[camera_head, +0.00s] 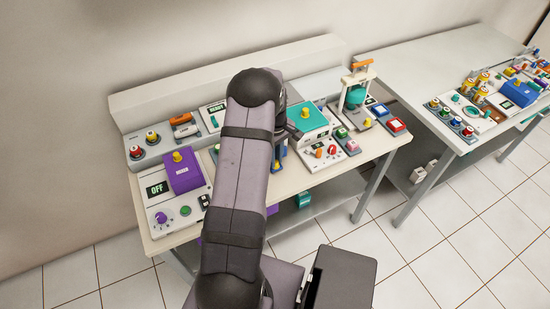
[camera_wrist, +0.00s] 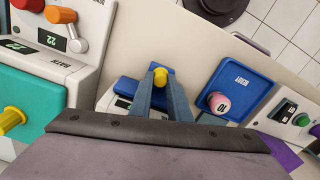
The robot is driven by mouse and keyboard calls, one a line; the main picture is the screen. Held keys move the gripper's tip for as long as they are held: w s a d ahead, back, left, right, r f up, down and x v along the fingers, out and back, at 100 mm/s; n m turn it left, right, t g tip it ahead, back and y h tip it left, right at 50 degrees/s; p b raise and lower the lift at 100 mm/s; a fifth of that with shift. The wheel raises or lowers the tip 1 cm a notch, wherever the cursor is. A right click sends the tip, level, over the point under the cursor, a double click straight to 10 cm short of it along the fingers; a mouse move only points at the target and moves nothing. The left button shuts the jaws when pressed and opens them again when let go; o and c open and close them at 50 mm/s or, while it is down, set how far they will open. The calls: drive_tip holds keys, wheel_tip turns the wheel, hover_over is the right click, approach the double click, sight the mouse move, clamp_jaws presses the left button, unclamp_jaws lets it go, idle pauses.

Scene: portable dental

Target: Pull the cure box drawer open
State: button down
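In the wrist view, a yellow knob (camera_wrist: 160,76) stands between the two fingertips of my gripper (camera_wrist: 160,82). The fingers are a small gap apart, and I cannot tell whether they press on the knob or only flank it. A blue part (camera_wrist: 128,86) lies beside and behind the knob. I take it for the cure box drawer, but no readable label confirms this. The fingers hide much of it.
A teal box (camera_wrist: 30,98) with a yellow knob stands left in the wrist view. A blue panel with a pink ball (camera_wrist: 219,103) is to the right. In the head view, a purple mixer (camera_head: 183,174) and a teal press (camera_head: 355,93) share the worktable (camera_head: 330,178).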

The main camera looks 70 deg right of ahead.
drive_tip(key=shift+s+a, duration=2.95)
drive_tip(key=shift+s, duration=0.1)
drive_tip(key=c, duration=1.7)
unclamp_jaws()
drive_tip(key=shift+o, duration=0.2)
drive_tip(key=shift+r, duration=0.15)
wheel_tip(320, 180, up, 7)
drive_tip(key=b, duration=0.1)
drive_tip(key=shift+b, duration=0.4)
